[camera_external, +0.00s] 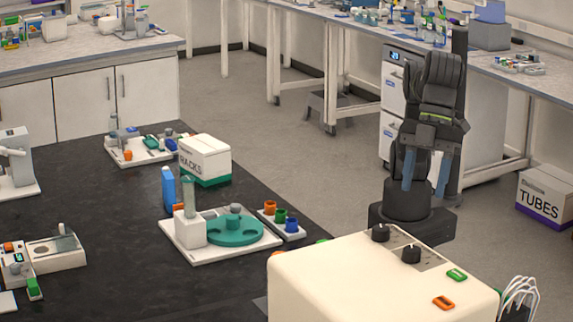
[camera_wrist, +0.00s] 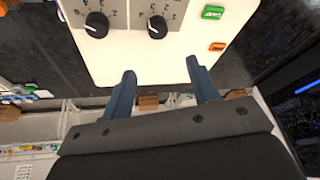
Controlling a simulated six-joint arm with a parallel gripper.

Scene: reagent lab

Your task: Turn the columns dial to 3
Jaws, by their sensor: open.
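A cream machine box (camera_external: 360,280) stands at the front of the bench, with a grey panel carrying two black dials. One dial (camera_external: 380,233) is on the left and the other dial (camera_external: 411,253) on the right. In the wrist view the left dial (camera_wrist: 97,25) and right dial (camera_wrist: 157,27) each have a white pointer line. Scale marks ring them, but the labels are too small to read, so I cannot tell which is the columns dial. My gripper (camera_wrist: 163,85) is open and empty, its blue fingers apart from the dials. It also shows above the box's far side (camera_external: 425,185).
A green button (camera_wrist: 213,13) and an orange button (camera_wrist: 217,47) sit beside the dials. Wires (camera_external: 520,298) stand at the box's right. A teal carousel (camera_external: 235,232) and a RACKS box (camera_external: 205,158) are on the black bench to the left.

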